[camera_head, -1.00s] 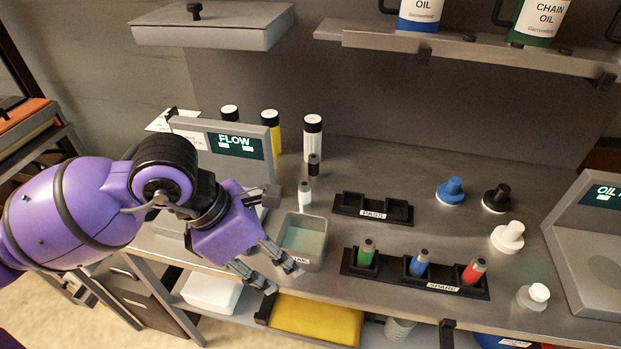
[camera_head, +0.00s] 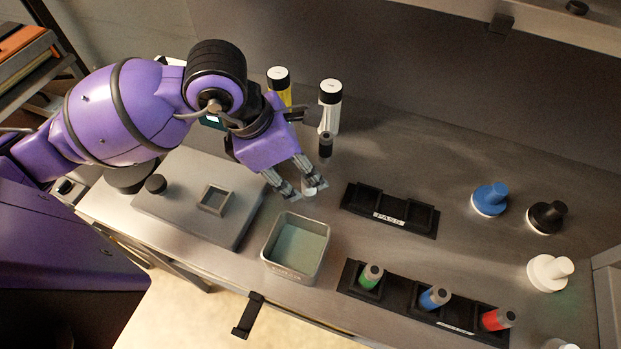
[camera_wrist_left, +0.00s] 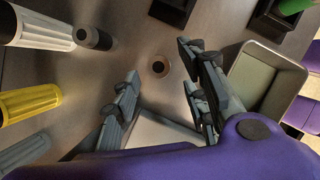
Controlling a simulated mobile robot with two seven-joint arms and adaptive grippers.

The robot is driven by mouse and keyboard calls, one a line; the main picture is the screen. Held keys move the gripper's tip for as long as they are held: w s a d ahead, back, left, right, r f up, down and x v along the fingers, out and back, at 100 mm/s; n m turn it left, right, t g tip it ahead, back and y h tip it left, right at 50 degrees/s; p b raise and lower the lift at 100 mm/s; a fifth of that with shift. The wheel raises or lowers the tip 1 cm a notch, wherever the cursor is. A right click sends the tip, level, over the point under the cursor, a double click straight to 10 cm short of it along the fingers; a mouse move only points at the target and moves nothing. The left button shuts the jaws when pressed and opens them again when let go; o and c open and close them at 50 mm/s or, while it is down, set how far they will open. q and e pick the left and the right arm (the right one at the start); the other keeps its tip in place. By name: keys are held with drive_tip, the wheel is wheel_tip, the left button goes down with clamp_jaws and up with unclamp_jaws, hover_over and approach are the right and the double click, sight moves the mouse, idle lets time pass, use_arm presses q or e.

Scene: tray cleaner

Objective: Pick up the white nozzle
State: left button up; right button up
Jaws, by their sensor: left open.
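Contact cannot be told. My right gripper is not in view.
A dark-topped nozzle (camera_head: 326,145) and a white bottle (camera_head: 330,112) stand just behind. An empty black PASS rack (camera_head: 389,218) lies to the right. A rack (camera_head: 398,303) with green, blue and red nozzles is in front. A grey device base (camera_head: 180,205) lies left.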

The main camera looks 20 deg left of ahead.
sight(307, 182)
use_arm(q)
drive_tip(key=x, duration=0.5)
drive_tip(key=shift+a, duration=0.2)
clamp_jaws()
